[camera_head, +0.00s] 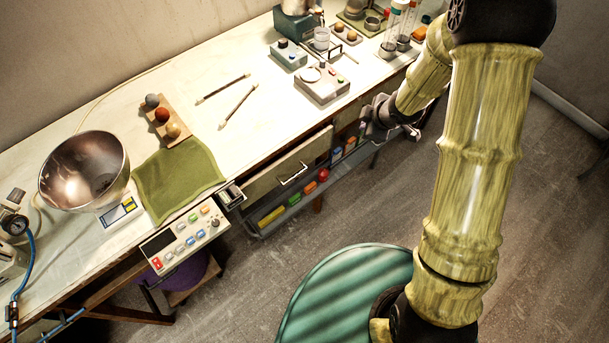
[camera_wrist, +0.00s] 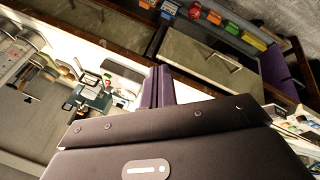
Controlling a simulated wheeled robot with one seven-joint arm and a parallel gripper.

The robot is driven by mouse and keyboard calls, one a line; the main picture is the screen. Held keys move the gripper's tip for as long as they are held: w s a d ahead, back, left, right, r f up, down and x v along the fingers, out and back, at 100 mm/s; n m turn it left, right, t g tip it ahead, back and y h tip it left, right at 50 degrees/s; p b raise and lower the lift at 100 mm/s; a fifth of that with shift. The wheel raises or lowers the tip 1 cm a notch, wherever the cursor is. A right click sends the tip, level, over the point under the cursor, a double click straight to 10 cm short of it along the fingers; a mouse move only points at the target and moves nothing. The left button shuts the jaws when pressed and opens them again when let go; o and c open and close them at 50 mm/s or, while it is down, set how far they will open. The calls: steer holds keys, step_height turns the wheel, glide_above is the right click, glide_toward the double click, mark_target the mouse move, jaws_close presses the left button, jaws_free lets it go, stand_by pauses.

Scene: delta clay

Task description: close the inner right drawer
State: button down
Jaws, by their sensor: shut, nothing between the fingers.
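A pale drawer front (camera_head: 275,177) with a metal bar handle (camera_head: 293,174) stands out from the bench's front edge, with a narrow dark gap behind its top. The same drawer front (camera_wrist: 197,68) shows in the wrist view. To its right in the head view is another, set-back front (camera_head: 346,133), partly hidden by my gripper. I cannot tell for sure which one is the inner right drawer. My gripper (camera_head: 376,128) is at the bench's front edge, right of the pulled-out drawer and apart from its handle. Its purple fingers (camera_wrist: 160,76) are together and empty.
A rail of coloured bins (camera_head: 294,199) runs below the drawers. A control panel (camera_head: 186,240) juts out left of the drawer. The bench top (camera_head: 200,75) holds a bowl (camera_head: 84,170), a green cloth (camera_head: 178,180) and instruments. The floor (camera_head: 370,210) in front is mostly clear.

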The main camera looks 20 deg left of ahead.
steer(key=s+d+r+m+h, duration=0.3)
steer(key=s+d+r+m, duration=0.2)
steer(key=d+r+m, duration=0.35)
steer(key=s+d+r+m+g, duration=0.1)
steer(key=s+d+r+m, duration=0.1)
steer(key=s+m, duration=0.2)
steer(key=s+d+r+m+g, duration=0.1)
steer(key=s+d+r+m, duration=0.1)
steer(key=s+m, duration=0.3)
steer(key=s+d, duration=0.1)
steer(key=s, duration=0.3)
steer(key=shift+s+d+r+h, duration=0.15)
steer(key=shift+d+h, duration=0.1)
steer(key=shift+h, duration=0.05)
